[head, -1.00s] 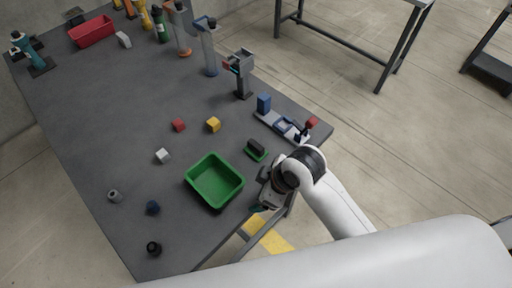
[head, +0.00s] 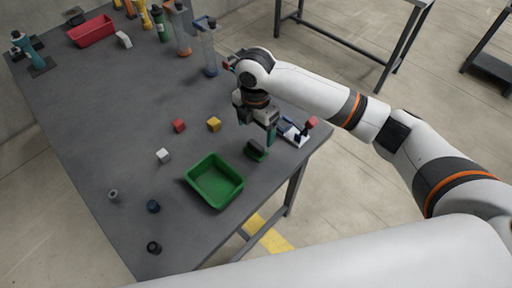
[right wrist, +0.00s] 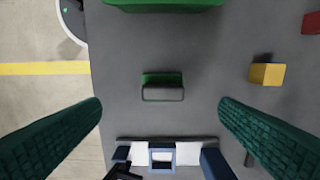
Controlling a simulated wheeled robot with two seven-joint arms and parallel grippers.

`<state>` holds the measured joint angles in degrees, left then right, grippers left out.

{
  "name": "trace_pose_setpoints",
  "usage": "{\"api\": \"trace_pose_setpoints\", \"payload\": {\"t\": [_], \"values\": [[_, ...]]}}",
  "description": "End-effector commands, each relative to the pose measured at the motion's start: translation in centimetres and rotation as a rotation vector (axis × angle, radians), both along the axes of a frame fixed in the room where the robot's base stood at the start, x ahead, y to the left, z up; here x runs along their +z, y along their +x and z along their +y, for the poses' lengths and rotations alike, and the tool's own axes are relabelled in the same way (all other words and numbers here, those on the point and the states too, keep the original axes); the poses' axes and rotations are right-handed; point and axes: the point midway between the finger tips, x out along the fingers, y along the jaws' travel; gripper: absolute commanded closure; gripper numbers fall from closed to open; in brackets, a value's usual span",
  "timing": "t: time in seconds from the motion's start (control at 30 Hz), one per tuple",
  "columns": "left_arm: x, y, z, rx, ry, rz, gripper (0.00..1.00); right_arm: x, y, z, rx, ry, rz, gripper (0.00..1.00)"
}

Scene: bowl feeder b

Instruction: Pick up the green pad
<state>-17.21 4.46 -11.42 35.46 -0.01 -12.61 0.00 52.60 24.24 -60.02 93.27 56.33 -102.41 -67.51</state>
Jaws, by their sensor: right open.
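The green pad (head: 262,157) lies on the grey table, with a dark block (head: 254,146) on top of it. In the right wrist view only a strip of the green pad (right wrist: 160,77) shows beyond the dark block (right wrist: 163,94). My right gripper (head: 256,132) is above the table, close over the pad, with its green fingers pointing down. In the right wrist view the open fingers (right wrist: 160,104) are wide apart, with nothing between them; the pad and block appear centred just beyond the tips. My left gripper is out of view.
A green bin (head: 214,182) stands nearby on the front side. A white and blue fixture (head: 296,135) lies close on the right, near the table edge. Yellow (head: 214,124), red (head: 179,125) and white (head: 163,156) cubes lie to the left, with open table around them.

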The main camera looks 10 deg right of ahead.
Motion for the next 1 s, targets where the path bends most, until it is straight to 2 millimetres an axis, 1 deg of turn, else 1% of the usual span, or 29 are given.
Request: {"api": "trace_pose_setpoints", "payload": {"t": [0.03, 0.1, 0.2, 0.47, 0.6, 0.7, 0.8, 1.0], "values": [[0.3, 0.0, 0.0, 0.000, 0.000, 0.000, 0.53, -1.0, -0.1, 0.0, -0.002, -0.001, 0.004, 0.15], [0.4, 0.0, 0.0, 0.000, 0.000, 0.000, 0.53, -2.2, -0.1, 0.0, -0.003, 0.000, 0.004, 0.15], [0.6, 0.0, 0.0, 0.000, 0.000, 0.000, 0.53, -3.6, 0.0, 0.0, -0.003, 0.000, 0.002, 0.15], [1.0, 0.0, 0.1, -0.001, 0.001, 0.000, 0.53, -5.7, 0.2, -0.1, -0.004, 0.000, 0.000, 0.15], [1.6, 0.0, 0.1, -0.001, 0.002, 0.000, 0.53, -7.8, 0.6, -0.3, -0.004, -0.001, 0.001, 0.15], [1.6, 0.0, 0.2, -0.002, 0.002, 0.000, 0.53, -9.1, 0.5, -0.2, -0.003, 0.001, 0.001, 0.15], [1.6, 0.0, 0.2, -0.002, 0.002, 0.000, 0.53, -9.7, 0.6, -0.3, -0.003, 0.002, -0.003, 0.15], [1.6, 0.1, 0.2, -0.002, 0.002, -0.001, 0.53, -9.8, 0.6, -0.3, -0.002, 0.002, -0.003, 0.15]]}}
